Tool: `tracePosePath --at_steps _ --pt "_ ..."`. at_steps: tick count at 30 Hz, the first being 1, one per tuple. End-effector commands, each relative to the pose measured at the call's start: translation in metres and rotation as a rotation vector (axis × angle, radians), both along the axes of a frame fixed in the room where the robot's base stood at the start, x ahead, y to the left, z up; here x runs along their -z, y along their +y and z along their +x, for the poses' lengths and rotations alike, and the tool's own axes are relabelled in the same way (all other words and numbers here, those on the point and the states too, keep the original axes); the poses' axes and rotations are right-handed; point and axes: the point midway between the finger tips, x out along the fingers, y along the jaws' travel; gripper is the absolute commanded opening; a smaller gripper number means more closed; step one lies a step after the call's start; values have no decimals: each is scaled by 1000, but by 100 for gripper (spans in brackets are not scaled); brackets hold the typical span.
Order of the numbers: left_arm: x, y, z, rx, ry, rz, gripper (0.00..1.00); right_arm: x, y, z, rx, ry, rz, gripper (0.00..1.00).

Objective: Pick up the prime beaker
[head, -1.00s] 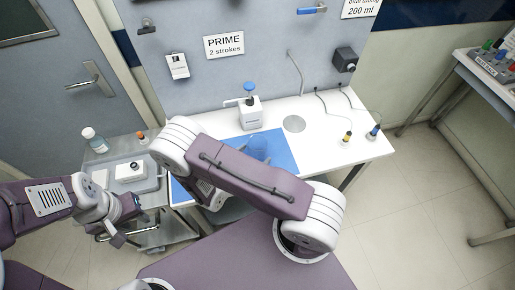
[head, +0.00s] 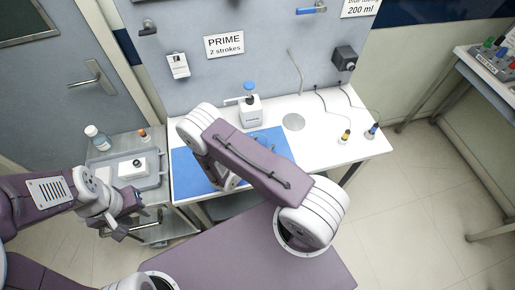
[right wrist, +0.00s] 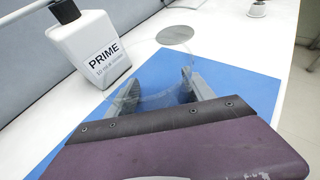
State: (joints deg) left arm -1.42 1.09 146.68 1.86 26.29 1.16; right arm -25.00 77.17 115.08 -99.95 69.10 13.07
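The clear glass beaker (right wrist: 152,84) stands on the blue mat (right wrist: 228,82) in the right wrist view; its outline is faint. In the head view the beaker (head: 265,139) is mostly hidden behind my right arm. My right gripper (right wrist: 160,88) has its fingers apart, with the beaker between or just beyond them; contact is not clear. The white PRIME pump bottle (head: 250,110) stands behind the mat, and it shows at upper left in the right wrist view (right wrist: 88,48). My left gripper (head: 118,232) hangs beside the side cart; its finger opening is unclear.
The white bench (head: 340,118) has a round grey disc (head: 294,123) and two small capped items (head: 345,136) at right. A PRIME 2 strokes sign (head: 225,45) is on the wall panel. The cart (head: 150,180) at left holds a white device and bottles.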

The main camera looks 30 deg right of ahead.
Motion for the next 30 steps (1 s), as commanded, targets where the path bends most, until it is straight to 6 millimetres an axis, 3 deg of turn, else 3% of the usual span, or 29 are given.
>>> tracePosePath --at_steps 11,18,27,28,30 --pt "2 0 0 0 0 0 36 -7 0 1 -1 -2 0 20" --pt "10 0 0 0 0 0 36 -43 -1 -1 1 -4 1 20" --pt "25 0 0 0 0 0 36 -83 -54 -53 5 2 -1 20" --pt "4 0 0 0 1 0 36 -98 -59 -58 5 6 -4 20" --pt "-13 0 0 0 -1 0 36 -108 -69 -69 3 8 -2 20"
